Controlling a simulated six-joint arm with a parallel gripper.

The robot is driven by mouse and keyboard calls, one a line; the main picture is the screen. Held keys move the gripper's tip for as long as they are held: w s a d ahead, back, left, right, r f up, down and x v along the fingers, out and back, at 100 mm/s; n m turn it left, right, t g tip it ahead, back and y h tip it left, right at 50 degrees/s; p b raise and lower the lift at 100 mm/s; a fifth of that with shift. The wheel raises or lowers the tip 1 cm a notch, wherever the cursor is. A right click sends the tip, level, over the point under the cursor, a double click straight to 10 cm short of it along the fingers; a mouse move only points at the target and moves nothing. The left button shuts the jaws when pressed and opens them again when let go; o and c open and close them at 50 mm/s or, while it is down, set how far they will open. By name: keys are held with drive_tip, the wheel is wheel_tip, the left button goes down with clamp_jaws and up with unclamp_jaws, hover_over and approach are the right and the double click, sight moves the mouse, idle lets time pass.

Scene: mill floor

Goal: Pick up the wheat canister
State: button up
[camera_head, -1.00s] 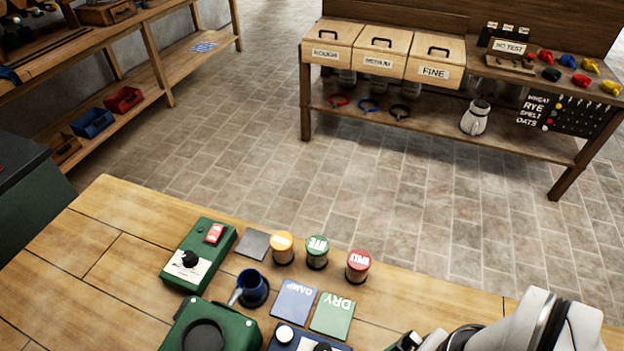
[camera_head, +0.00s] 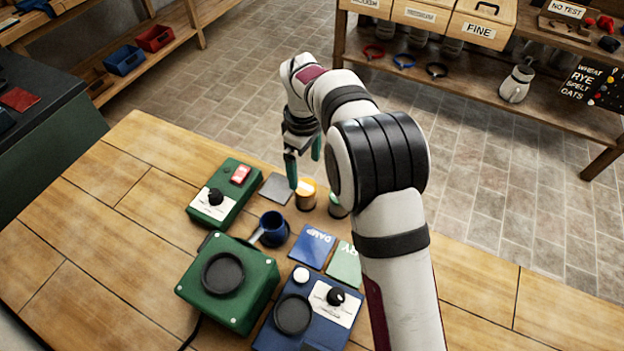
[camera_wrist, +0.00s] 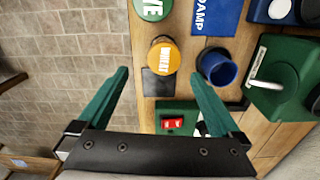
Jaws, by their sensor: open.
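The wheat canister (camera_wrist: 164,57) has a yellow lid marked WHEAT and stands upright on the wooden bench. In the head view the canister (camera_head: 307,194) shows just below my fingers, partly covered by one of them. My gripper (camera_wrist: 160,76) is open and empty. In the wrist view the lid appears between and slightly beyond the two green fingertips, with clear space on both sides. In the head view my gripper (camera_head: 304,165) hangs over the canister's far side; I cannot tell the exact height gap.
The green-lidded rye canister (camera_wrist: 152,9) stands beside it. A blue mug (camera_wrist: 217,67) is close on the other side. A dark square plate (camera_head: 276,188), a green box with a red switch (camera_head: 224,193) and the DAMP card (camera_head: 312,246) lie nearby. My arm hides the red-lidded canister's place.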

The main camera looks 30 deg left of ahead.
sight(306, 194)
drive_tip(key=f, duration=1)
drive_tip(key=shift+s+d+f, duration=0.25)
drive_tip(key=shift+s, duration=0.1)
clamp_jaws()
